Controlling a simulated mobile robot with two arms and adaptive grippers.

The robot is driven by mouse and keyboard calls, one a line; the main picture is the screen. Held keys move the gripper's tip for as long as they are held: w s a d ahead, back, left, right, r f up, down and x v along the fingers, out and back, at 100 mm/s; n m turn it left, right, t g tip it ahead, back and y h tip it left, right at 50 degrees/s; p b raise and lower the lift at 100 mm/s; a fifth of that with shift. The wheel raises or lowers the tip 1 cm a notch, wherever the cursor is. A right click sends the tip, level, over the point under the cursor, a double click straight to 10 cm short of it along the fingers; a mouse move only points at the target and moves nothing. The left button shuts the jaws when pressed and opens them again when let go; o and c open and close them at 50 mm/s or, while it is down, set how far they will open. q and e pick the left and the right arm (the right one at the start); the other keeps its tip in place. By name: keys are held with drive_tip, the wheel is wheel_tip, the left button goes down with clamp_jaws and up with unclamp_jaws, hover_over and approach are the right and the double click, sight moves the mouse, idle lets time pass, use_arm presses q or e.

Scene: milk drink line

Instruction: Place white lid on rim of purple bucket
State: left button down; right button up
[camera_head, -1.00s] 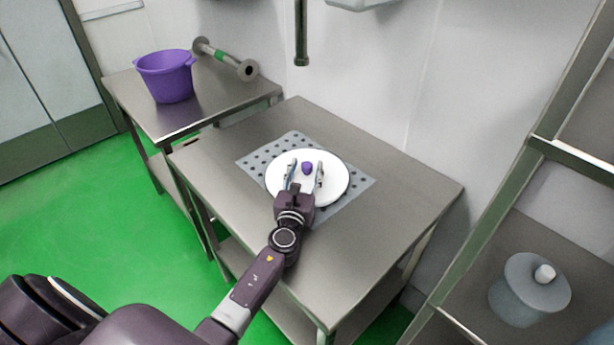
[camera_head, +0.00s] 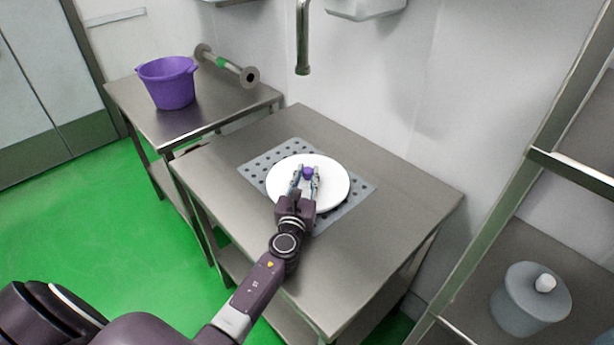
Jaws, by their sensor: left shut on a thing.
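The white lid (camera_head: 334,191) is a round disc with a small purple knob (camera_head: 308,172) at its middle. It lies on a grey perforated mat (camera_head: 258,168) on the nearer steel table. My left gripper (camera_head: 306,174) comes in over the lid from the front, its two fingers closed on the knob. The lid still appears to lie flat at mat level. The purple bucket (camera_head: 170,88) stands upright and open on the farther steel table at the left, well apart from the lid. My right gripper is not in view.
A steel flanged pipe with a green band (camera_head: 228,66) lies behind the bucket on the far table (camera_head: 204,110). A shelf rack at right holds a grey lidded pot (camera_head: 530,303). A pipe (camera_head: 302,40) hangs by the wall. The near table (camera_head: 400,200) is clear around the mat.

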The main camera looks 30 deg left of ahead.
use_arm(q)
wheel_tip(320, 180, up, 11)
drive_tip(key=p, duration=0.7)
wheel_tip(320, 180, up, 8)
drive_tip(key=p, duration=0.3)
hover_over(307, 173)
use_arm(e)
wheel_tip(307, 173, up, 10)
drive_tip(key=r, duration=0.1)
use_arm(q)
drive_tip(key=s+d+f+m+h+b, duration=0.1)
drive_tip(key=s+d+h+b, duration=0.1)
drive_tip(key=s+d, duration=0.5)
drive_tip(key=s+d+f+m+h+b, duration=0.1)
drive_tip(key=s+d+b, duration=0.4)
drive_tip(key=s, duration=0.9)
drive_tip(key=shift+s+d+f+m+t+h, duration=0.2)
drive_tip(key=shift+s+d+m+t+h, duration=0.2)
drive_tip(key=shift+d+m+h, duration=0.5)
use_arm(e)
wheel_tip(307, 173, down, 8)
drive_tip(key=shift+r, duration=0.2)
use_arm(q)
drive_tip(key=shift+d, duration=0.2)
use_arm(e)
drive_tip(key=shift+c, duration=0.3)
